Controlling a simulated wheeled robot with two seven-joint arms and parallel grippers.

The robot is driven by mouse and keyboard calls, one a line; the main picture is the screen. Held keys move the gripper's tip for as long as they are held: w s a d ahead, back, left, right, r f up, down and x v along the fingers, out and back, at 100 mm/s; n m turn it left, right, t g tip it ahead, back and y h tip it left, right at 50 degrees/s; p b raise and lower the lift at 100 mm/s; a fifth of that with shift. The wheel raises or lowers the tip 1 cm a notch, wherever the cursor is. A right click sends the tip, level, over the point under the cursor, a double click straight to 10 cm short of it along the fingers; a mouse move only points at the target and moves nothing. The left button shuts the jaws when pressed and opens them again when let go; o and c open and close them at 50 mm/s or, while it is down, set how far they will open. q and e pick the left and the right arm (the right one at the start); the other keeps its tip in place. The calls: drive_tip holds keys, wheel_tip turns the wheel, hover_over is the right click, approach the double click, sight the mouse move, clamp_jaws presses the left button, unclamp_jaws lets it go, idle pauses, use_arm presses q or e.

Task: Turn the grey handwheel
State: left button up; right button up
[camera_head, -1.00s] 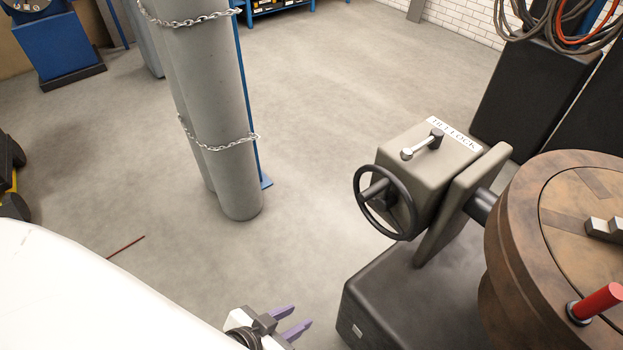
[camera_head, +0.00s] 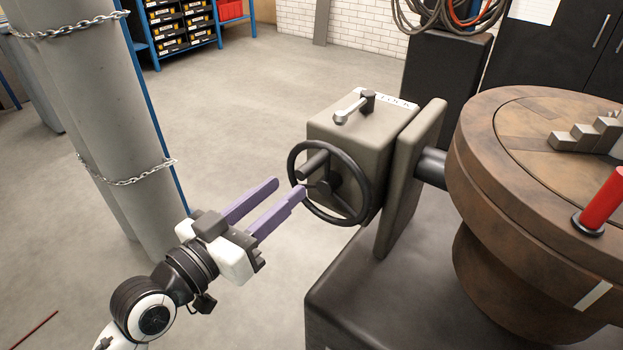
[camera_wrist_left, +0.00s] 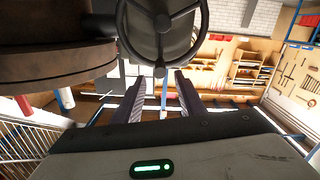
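The handwheel (camera_head: 361,205) shows a dark, near-black rim with a hub and a stubby crank handle. It is mounted on the side of a grey box (camera_head: 353,140) with a small lever on top. In the left wrist view the handwheel (camera_wrist_left: 201,40) is at the top centre, beyond the fingertips. My left gripper (camera_head: 291,188) has purple fingers, spread apart with nothing between them. Its fingertips are close to the wheel's left rim; whether they touch it I cannot tell. My right gripper is not in view.
A large brown round table (camera_head: 475,165) with a red-handled post (camera_head: 603,198) stands right of the box, above a dark base (camera_head: 350,290). Chained grey cylinders (camera_head: 105,110) stand at the left. Open floor (camera_head: 260,90) lies behind the gripper.

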sight(312, 166)
use_arm(q)
drive_tip(key=x, duration=0.9)
drive_tip(key=shift+w+d, duration=0.1)
drive_tip(key=shift+w, duration=0.15)
clamp_jaws()
